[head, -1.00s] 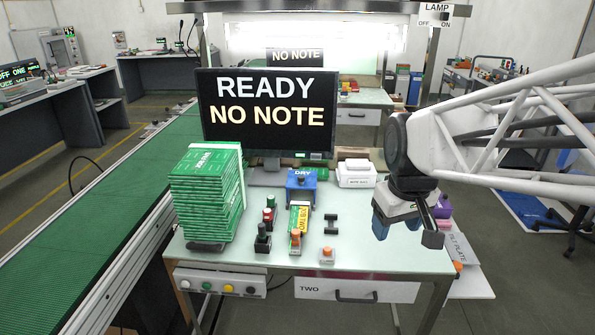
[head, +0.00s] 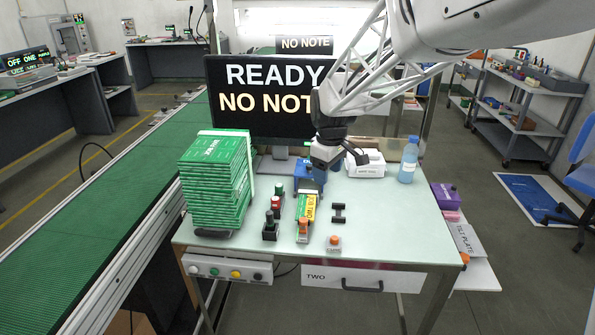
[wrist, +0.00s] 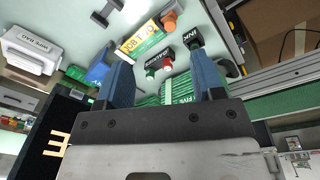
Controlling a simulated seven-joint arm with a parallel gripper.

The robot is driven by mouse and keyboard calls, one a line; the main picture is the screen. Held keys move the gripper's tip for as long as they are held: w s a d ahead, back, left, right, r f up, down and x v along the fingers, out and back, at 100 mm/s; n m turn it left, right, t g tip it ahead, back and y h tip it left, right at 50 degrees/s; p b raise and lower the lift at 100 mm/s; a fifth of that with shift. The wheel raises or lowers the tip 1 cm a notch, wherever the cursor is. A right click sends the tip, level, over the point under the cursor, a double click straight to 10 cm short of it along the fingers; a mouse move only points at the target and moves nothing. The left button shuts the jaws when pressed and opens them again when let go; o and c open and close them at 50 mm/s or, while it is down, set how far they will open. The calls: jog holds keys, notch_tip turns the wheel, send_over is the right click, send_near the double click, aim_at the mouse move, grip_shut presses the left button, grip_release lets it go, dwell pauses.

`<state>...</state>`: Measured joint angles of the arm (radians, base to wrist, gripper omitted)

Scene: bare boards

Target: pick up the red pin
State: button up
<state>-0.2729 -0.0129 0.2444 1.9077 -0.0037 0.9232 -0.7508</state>
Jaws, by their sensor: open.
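A small red-topped piece, which looks like the red pin (head: 275,203), stands on the pale table between a green-topped piece (head: 279,188) and a black-knobbed piece (head: 270,222). In the wrist view the red top (wrist: 167,67) shows beside the green top (wrist: 150,73), close to a black block labelled INK (wrist: 194,39). My gripper (wrist: 162,64) is open and empty. Its two blue fingers lie either side of the red and green tops in that picture, with the pieces beyond them. In the head view my gripper hangs above the back of the table, near the blue DRY box (head: 301,169).
A tall stack of green boards (head: 215,185) stands left of the pieces. A yellow-and-green block (head: 305,210), an orange-topped piece (head: 334,243) and a black spool-like part (head: 339,212) lie to the right. A bottle (head: 409,160) and white box (head: 367,165) stand behind. The table's right front is clear.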

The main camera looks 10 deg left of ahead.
jog(key=w+a+f+n, duration=0.3)
jog(key=w+a+f, duration=0.4)
jog(key=w+a, duration=0.15)
jog(key=n+g, duration=0.1)
jog(key=n, duration=0.2)
send_over(275, 198)
notch_tip(275, 198, down, 7)
jog(key=shift+f, duration=0.15)
jog(key=shift+s+d, duration=0.1)
jog(key=shift+f, duration=1.25)
jog(key=shift+f, duration=0.1)
jog(key=shift+f, duration=2.5)
jog(key=shift+c, duration=0.4)
jog(key=c, duration=0.9)
